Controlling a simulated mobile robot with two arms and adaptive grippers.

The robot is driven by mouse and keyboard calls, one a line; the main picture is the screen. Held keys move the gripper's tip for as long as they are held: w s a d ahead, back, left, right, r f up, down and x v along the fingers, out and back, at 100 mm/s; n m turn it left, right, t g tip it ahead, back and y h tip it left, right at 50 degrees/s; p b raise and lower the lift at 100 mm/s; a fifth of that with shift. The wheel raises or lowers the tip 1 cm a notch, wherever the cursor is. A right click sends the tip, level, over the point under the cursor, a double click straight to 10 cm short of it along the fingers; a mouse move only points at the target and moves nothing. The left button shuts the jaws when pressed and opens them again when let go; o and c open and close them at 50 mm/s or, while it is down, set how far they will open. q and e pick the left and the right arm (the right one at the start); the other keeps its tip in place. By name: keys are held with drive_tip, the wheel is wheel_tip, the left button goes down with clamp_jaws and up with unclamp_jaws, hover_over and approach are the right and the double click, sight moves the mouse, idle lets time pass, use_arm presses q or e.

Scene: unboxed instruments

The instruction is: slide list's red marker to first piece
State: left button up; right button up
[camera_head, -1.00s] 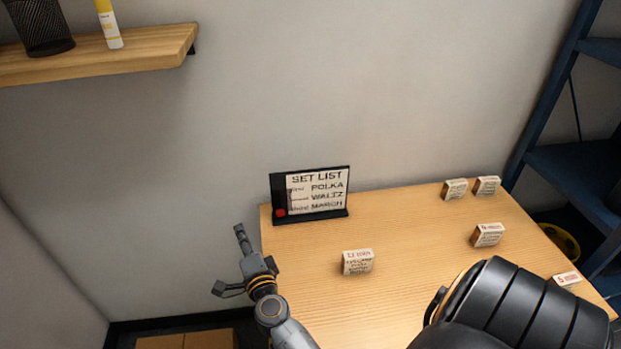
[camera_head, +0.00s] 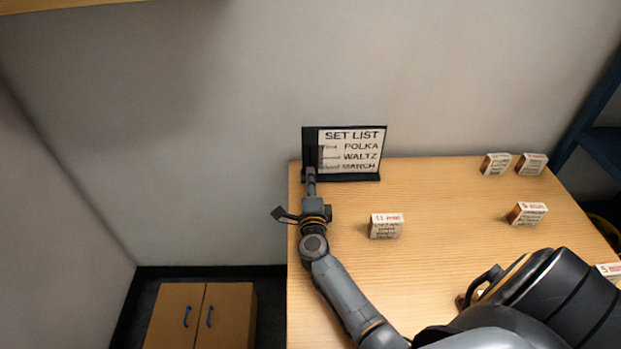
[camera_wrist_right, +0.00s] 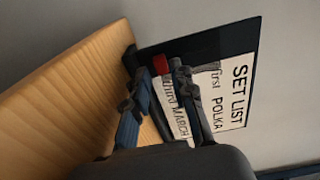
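The set list board (camera_head: 352,150) stands upright at the table's back left. It reads POLKA, WALTZ and MARCH from top to bottom, with a dark strip down its left side. The red marker (camera_wrist_right: 160,64) shows in the right wrist view at the strip's lower end, by the "third MARCH" row. My right gripper (camera_wrist_right: 159,70) is open, its fingertips on either side of the marker; I cannot tell whether they touch it. My left gripper is not in view.
A small labelled box (camera_head: 386,226) stands on the wooden table (camera_head: 440,200), right of my right gripper. Several similar boxes stand further right, including one at the back (camera_head: 495,164). The table between them is clear. A low cabinet (camera_head: 200,315) is at the lower left.

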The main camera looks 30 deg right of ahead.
sight(310, 146)
drive_tip(key=shift+x, duration=1.05)
clamp_jaws()
wheel_tip(310, 146, up, 8)
drive_tip(key=p, duration=0.8)
drive_tip(key=shift+f, duration=0.15)
